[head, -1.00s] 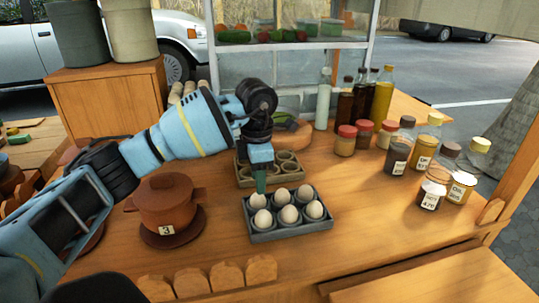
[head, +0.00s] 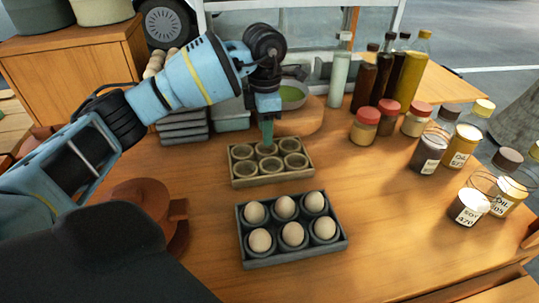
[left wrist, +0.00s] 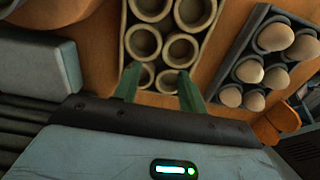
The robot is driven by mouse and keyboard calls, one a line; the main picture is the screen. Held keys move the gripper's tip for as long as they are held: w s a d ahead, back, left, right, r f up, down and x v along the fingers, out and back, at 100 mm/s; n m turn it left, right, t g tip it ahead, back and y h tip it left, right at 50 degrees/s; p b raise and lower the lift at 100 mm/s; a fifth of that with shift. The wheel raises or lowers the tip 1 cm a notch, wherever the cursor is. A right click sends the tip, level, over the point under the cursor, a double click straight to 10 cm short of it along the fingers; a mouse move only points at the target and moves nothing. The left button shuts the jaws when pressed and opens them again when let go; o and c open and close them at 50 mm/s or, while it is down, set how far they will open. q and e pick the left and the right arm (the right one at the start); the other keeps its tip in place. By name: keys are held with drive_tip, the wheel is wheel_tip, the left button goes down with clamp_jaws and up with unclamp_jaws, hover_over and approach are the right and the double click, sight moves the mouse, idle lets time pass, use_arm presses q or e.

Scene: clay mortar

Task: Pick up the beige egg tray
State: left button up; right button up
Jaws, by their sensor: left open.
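The beige egg tray (head: 272,179) stands on the wooden counter with several empty round cups. It also shows in the left wrist view (left wrist: 162,30). My left gripper (head: 268,143) points down at the tray's far side. In the left wrist view its two green fingers (left wrist: 158,88) are apart, with the tray's end cups between and beyond them. I cannot tell whether the fingertips touch the tray. Nothing is held. My right gripper is not in view.
A dark grey tray (head: 300,254) full of eggs stands just in front of the beige tray. A brown clay pot (head: 140,215) is at left, stacked grey trays (head: 183,127) behind, a green bowl (head: 292,95) at the back. Jars (head: 366,126) and bottles stand at right.

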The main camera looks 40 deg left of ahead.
sight(269, 156)
use_arm(q)
wheel_tip(269, 156, down, 2)
drive_tip(key=shift+s+d, duration=0.1)
drive_tip(key=shift+w+d+f, duration=0.15)
drive_tip(key=shift+f, duration=1.3)
drive_tip(key=shift+w+d+f, duration=0.1)
drive_tip(key=shift+w+f, duration=0.05)
drive_tip(key=shift+f, duration=1.3)
clamp_jaws()
